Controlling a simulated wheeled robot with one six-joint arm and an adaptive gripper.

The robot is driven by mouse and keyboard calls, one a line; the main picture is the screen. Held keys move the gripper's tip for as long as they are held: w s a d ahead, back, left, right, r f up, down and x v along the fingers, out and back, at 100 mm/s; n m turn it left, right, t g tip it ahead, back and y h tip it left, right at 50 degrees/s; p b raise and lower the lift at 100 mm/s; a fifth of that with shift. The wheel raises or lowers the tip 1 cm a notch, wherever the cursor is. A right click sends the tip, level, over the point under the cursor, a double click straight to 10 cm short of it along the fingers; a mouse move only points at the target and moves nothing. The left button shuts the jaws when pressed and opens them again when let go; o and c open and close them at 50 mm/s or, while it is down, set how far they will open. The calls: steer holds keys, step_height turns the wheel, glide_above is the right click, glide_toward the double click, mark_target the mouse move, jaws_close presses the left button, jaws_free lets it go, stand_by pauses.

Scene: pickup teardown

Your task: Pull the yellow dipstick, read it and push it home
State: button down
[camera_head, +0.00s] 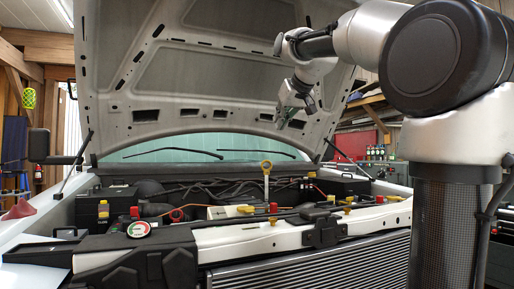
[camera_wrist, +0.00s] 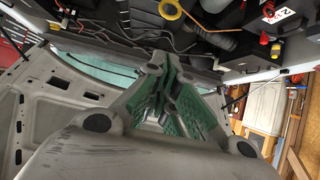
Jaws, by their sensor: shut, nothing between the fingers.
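The yellow dipstick (camera_head: 266,168) stands upright at the middle of the engine bay, its ring handle on top and a pale shaft below. How deep it sits is hidden. In the wrist view a yellow ring (camera_wrist: 173,9), which looks like its handle, shows at the top edge. My gripper (camera_head: 290,117) hangs in front of the raised hood, above and a little right of the dipstick in the head view, apart from it. In the wrist view my gripper (camera_wrist: 172,62) shows green-padded fingers with nothing held.
The raised hood (camera_head: 215,75) stands behind my gripper, held by a prop rod (camera_head: 348,159) at right. The radiator (camera_head: 320,265) lies in front. The space above the dipstick is clear.

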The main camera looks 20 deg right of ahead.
steer(key=s+f+x, duration=0.1)
steer(key=f+x, duration=0.1)
steer(key=x, duration=1)
steer(key=shift+f, duration=0.3)
steer(key=shift+w, duration=0.15)
step_height(320, 180, down, 17)
steer(key=shift+r, duration=0.1)
stand_by(0.4)
